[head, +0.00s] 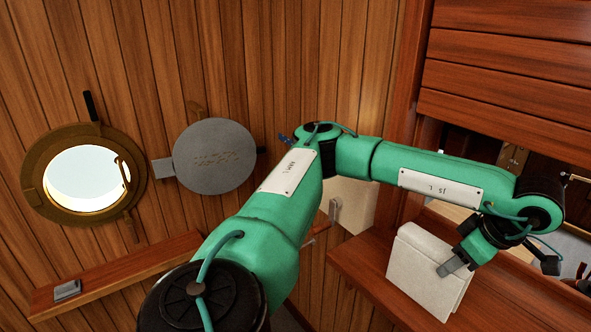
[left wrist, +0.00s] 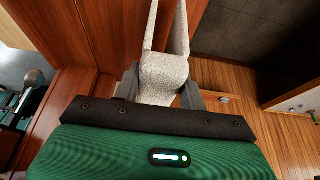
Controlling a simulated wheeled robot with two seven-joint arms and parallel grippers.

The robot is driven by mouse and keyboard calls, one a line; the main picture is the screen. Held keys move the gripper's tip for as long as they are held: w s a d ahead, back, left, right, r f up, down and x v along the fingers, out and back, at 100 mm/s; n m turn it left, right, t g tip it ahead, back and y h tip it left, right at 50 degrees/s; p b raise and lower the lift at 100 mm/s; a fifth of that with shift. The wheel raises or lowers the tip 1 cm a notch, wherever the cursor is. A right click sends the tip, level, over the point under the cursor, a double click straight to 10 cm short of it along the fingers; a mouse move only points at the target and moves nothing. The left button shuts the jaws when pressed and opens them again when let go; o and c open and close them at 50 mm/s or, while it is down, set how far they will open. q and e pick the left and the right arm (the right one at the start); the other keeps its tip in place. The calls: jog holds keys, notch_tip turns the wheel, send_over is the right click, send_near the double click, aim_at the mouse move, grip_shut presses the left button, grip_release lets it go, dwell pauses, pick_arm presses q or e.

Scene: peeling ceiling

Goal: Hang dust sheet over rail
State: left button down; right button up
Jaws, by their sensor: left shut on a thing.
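The dust sheet (head: 428,270) is off-white and looks thick and folded. In the head view it stands at a tilt over the wooden ledge at the right; I cannot tell whether it touches the ledge. My left gripper (head: 455,265) is shut on it near its right side. In the left wrist view the sheet (left wrist: 164,72) sits between the two dark fingers, with two narrow flaps running up from the pinched part. I cannot make out for certain which part is the rail. My right gripper is not in view.
A wooden ledge (head: 372,268) runs along the right below slatted panels (head: 510,65) and an opening. A cream panel (head: 350,203) is partly behind my arm. A brass porthole (head: 55,190), a round grey cover (head: 214,156) and a small shelf (head: 120,270) are at the left.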

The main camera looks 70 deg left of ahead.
pick_arm(q)
jog(key=shift+r+p, duration=1.8)
jog(key=shift+r, duration=0.45)
jog(key=shift+f, duration=0.15)
